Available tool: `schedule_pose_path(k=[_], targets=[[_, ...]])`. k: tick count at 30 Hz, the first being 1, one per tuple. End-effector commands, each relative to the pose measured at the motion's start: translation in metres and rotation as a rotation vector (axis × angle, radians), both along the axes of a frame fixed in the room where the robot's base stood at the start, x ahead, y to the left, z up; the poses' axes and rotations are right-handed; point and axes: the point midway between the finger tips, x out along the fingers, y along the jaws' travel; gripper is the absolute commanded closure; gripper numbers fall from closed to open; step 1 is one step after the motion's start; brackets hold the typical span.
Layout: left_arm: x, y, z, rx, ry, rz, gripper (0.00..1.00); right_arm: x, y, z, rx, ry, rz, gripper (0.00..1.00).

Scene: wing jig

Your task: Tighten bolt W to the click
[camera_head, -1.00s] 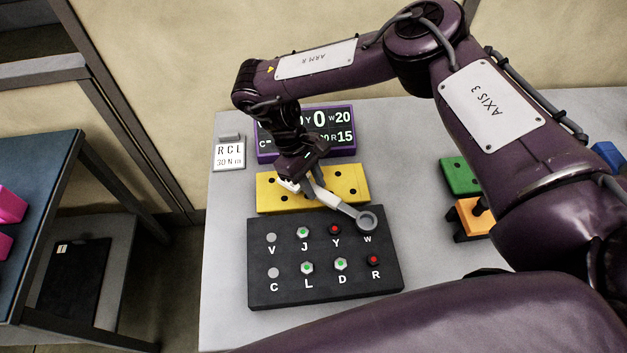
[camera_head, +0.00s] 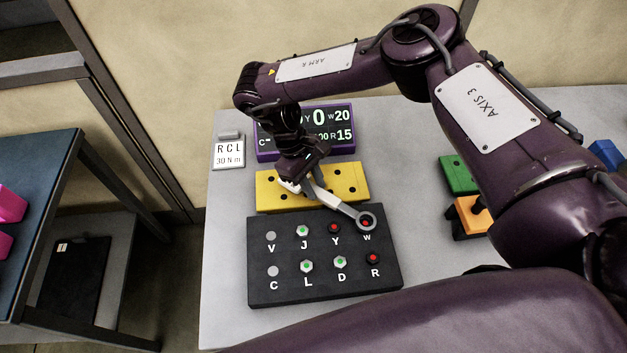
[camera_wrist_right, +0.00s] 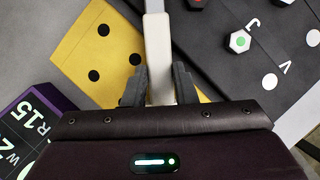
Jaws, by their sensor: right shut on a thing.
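My right gripper (camera_head: 291,184) is shut on the handle of a grey ring-ended wrench (camera_head: 340,207). The wrench handle also shows between the fingers in the right wrist view (camera_wrist_right: 158,60). Its ring end is over bolt W (camera_head: 366,223), whose red centre shows through the ring. I cannot tell whether the ring is seated on the head or just above it. The black bolt block (camera_head: 325,296) carries labelled positions. J, L and D have green centres; Y and R have red ones; V and C show plain grey discs. My left gripper is not in view.
A yellow plate with holes (camera_head: 350,178) lies behind the block. A purple-framed display (camera_head: 345,136), partly hidden by my arm, reads W 20 and R 15. A sign (camera_head: 229,154) reads RCL 30 Nm. Green (camera_head: 458,176) and orange (camera_head: 470,214) blocks stand right.

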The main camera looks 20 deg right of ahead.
Motion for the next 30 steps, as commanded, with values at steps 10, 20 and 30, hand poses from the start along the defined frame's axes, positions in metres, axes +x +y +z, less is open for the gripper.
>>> schedule_pose_path(k=[10, 20, 30], targets=[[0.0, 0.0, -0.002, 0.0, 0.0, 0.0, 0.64, 0.001, 0.0, -0.005, -0.001, -0.002, 0.0, 1.0], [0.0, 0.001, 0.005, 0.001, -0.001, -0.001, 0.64, 0.005, -0.01, -0.004, -0.001, -0.001, -0.08, 1.0], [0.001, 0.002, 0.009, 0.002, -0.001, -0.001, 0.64, 0.011, -0.021, -0.005, 0.001, 0.0, -0.177, 1.0]])
